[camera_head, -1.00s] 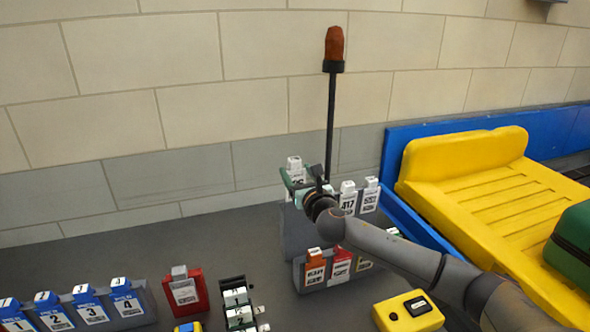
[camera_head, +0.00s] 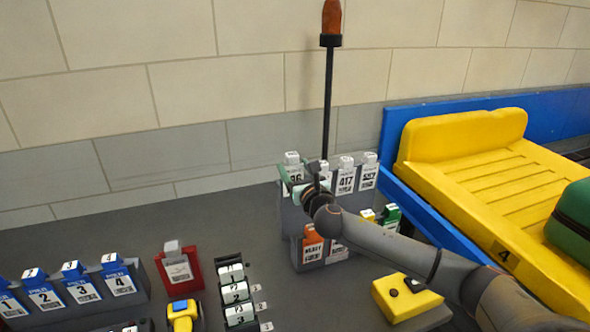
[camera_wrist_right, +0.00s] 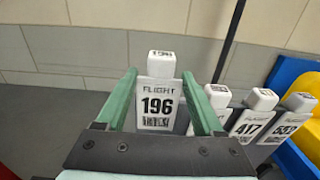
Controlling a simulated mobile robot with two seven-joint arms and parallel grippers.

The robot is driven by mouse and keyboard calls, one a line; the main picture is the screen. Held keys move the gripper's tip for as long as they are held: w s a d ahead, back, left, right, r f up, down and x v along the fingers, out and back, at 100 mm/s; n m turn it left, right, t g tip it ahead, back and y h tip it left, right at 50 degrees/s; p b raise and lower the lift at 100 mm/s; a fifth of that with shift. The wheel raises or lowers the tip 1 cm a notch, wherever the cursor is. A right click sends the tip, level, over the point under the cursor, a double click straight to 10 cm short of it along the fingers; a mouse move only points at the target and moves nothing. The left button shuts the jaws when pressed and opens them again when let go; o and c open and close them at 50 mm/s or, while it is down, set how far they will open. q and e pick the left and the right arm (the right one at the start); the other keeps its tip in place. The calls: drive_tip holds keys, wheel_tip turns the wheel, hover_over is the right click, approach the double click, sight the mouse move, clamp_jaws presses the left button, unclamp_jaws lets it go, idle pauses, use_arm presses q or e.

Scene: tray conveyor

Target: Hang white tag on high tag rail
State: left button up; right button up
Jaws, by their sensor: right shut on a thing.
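My right gripper (camera_wrist_right: 160,105) is shut on a white tag (camera_wrist_right: 157,100) marked FLIGHT 196, its green fingers on either side of it. In the head view the right gripper (camera_head: 298,190) is at the left end of the grey high tag rail (camera_head: 292,222), and the white tag (camera_head: 292,159) shows above it. The tag is upright, roughly level with the white tags on the rail, including the 417 tag (camera_head: 346,178). Another white tag stands just right of the gripper, partly hidden. Whether the held tag rests on the rail is hidden. My left gripper is out of view.
A lower rail with an orange tag (camera_head: 312,245) and others sits in front, partly behind my right arm. A black pole (camera_head: 327,100) rises behind the rails. A yellow tray (camera_head: 480,170) is at right. Blue tags (camera_head: 80,283) and a red holder (camera_head: 180,266) stand at left.

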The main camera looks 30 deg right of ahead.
sight(294, 179)
drive_tip(key=shift+f+b, duration=0.8)
drive_tip(key=shift+f, duration=0.9)
drive_tip(key=o, duration=1.4)
drive_tip(key=shift+f, duration=0.1)
drive_tip(key=shift+s+a+f, duration=0.1)
drive_tip(key=shift+s, duration=0.4)
drive_tip(key=v, duration=1.1)
drive_tip(key=shift+s+b, duration=0.25)
drive_tip(key=shift+b, duration=0.05)
drive_tip(key=shift+a, duration=0.1)
